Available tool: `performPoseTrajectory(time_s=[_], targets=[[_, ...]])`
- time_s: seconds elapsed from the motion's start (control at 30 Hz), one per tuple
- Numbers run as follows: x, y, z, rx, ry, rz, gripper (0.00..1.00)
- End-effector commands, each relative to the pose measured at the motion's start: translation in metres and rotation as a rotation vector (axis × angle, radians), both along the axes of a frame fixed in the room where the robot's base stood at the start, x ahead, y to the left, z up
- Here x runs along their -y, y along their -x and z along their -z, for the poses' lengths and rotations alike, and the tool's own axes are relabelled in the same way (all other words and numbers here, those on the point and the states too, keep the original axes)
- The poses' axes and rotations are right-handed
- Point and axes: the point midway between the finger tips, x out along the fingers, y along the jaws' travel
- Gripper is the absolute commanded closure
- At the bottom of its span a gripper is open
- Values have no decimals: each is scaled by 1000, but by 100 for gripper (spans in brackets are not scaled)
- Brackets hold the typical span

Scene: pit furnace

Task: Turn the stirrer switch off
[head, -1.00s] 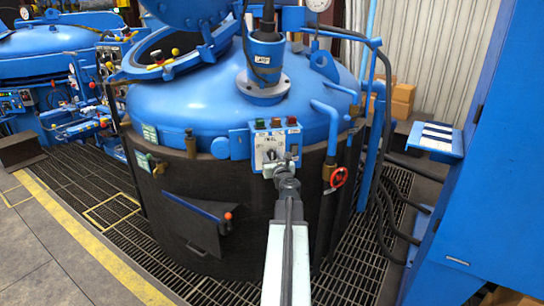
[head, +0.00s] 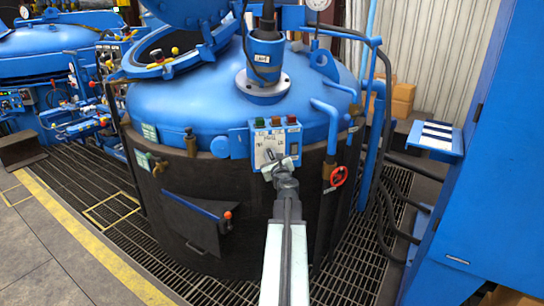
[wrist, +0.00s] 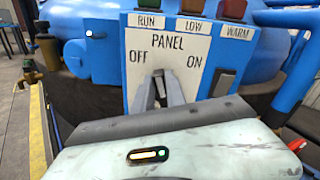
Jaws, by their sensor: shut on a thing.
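The switch panel (head: 290,145) is a pale box with a blue edge on the front of the big blue furnace vessel. In the wrist view its face (wrist: 196,36) reads PANEL, with OFF at left and ON at right; I see no stirrer label. My gripper (head: 268,154) is at the panel's lower middle. In the wrist view my gripper (wrist: 160,80) has its two grey fingers close together between and below OFF and ON, shut on the switch lever. The lever is mostly hidden by the fingers, so its exact angle cannot be told.
Red, green and orange lamps top the panel, over RUN, LOW and WARM labels; the red lamp (wrist: 234,8) is at right. A red handwheel valve (head: 338,176) and blue pipes stand right of it. A blue cabinet (head: 490,190) fills the right side.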

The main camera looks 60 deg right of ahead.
Motion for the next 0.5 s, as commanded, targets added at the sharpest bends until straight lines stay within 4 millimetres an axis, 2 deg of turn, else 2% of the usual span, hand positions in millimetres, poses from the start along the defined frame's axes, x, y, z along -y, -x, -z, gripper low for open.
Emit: performPoseTrajectory(time_s=[0.5], targets=[[-4,-6,4,-262,268,1,100]])
